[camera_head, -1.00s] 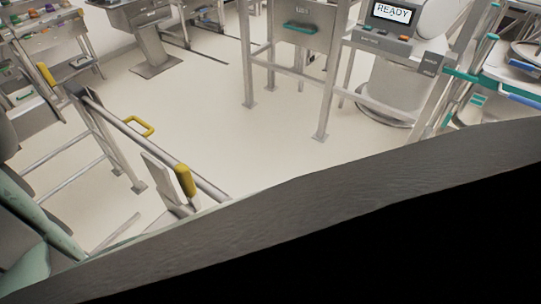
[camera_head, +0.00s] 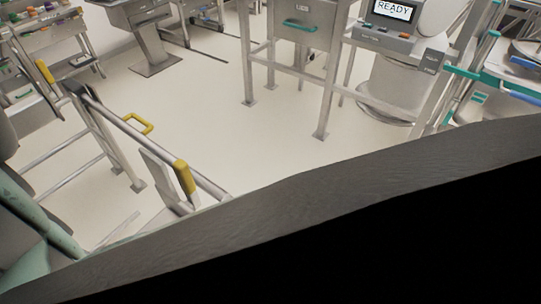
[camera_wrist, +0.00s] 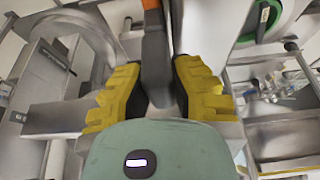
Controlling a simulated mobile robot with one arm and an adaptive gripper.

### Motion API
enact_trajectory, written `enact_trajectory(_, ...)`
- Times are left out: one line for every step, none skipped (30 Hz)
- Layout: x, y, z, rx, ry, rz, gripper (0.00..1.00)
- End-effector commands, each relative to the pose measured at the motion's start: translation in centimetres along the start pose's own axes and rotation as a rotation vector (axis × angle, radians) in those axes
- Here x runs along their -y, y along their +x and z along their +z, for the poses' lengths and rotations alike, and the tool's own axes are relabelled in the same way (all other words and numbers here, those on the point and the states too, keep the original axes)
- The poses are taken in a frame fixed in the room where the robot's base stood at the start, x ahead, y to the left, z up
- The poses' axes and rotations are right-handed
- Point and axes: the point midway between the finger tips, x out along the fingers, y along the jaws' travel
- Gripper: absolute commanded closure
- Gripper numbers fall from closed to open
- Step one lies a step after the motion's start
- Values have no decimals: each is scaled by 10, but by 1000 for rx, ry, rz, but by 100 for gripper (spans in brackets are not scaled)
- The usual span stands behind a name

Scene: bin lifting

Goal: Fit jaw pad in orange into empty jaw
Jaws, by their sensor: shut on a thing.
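My gripper (camera_wrist: 155,92) shows in the wrist view with two stepped yellow fingers. It is shut on a dark grey piece (camera_wrist: 154,55) with orange (camera_wrist: 151,4) at its far end. This seems to be the orange jaw pad, but its outline is partly hidden between the fingers. Beyond the fingers are large grey metal machine parts (camera_wrist: 75,70). I cannot tell which of them, if any, is the empty jaw. The head view shows neither my gripper nor the pad.
A green-rimmed round part (camera_wrist: 262,18) lies upper right in the wrist view. In the head view, a rail frame with yellow handles (camera_head: 184,177) stands left, a machine with a READY screen (camera_head: 395,10) at the back right. Open floor (camera_head: 205,110) lies between.

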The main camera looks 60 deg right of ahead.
Motion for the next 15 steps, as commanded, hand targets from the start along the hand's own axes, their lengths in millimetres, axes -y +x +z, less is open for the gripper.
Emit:
enact_trajectory(-1, 0, 0, -2, 1, 2, 100)
enact_trajectory(-1, 1, 0, -2, 1, 3, 100)
enact_trajectory(-1, 1, 0, -2, 1, 3, 100)
enact_trajectory(-1, 2, 0, -2, 1, 3, 100)
enact_trajectory(-1, 2, 0, -2, 1, 3, 100)
enact_trajectory(-1, 2, 1, -2, 1, 3, 100)
enact_trajectory(-1, 2, 1, -2, 1, 3, 100)
enact_trajectory(-1, 3, 1, -2, 1, 3, 100)
enact_trajectory(-1, 3, 1, -2, 1, 3, 100)
enact_trajectory(-1, 2, 1, -2, 1, 3, 100)
enact_trajectory(-1, 2, 1, -2, 1, 3, 100)
enact_trajectory(-1, 2, 1, -2, 1, 2, 100)
enact_trajectory(-1, 2, 1, -2, 1, 3, 76)
enact_trajectory(-1, 2, 1, -2, 1, 2, 72)
enact_trajectory(-1, 2, 1, -2, 1, 2, 68)
